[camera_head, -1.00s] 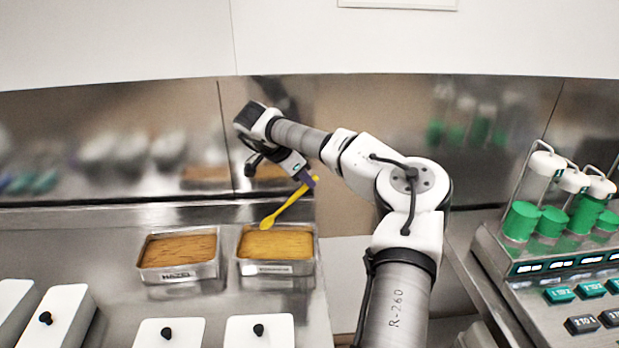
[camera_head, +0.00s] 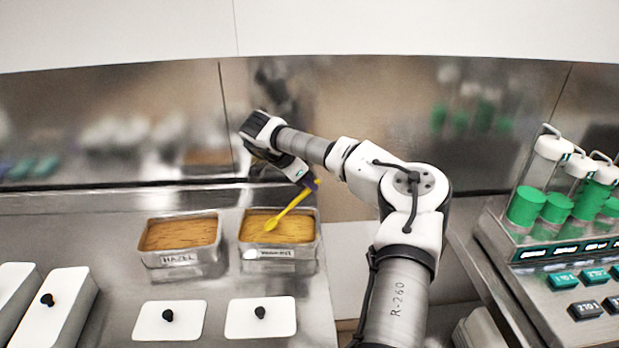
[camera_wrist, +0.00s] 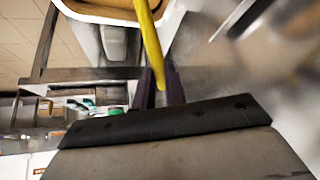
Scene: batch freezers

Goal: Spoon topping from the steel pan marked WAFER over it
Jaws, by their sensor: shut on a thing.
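My gripper (camera_head: 309,184) is shut on the handle of a yellow spoon (camera_head: 292,208). The spoon slants down to the left, with its bowl over the right steel pan (camera_head: 280,267); I cannot tell if it touches the topping. That pan holds golden-brown topping (camera_head: 293,229), and its front label is too blurred to read surely. A second steel pan (camera_head: 180,259), labelled HAZEL, stands to its left with browner topping. In the wrist view my purple fingers (camera_wrist: 160,88) close around the yellow handle (camera_wrist: 150,45); the spoon's bowl is out of view there.
White lids with black knobs (camera_head: 261,318) lie in front of the pans. A steel wall (camera_head: 120,130) runs behind. At right, a steel machine (camera_head: 520,285) carries green-filled clear cylinders (camera_head: 525,205) and buttons. A gap separates the counter from that machine.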

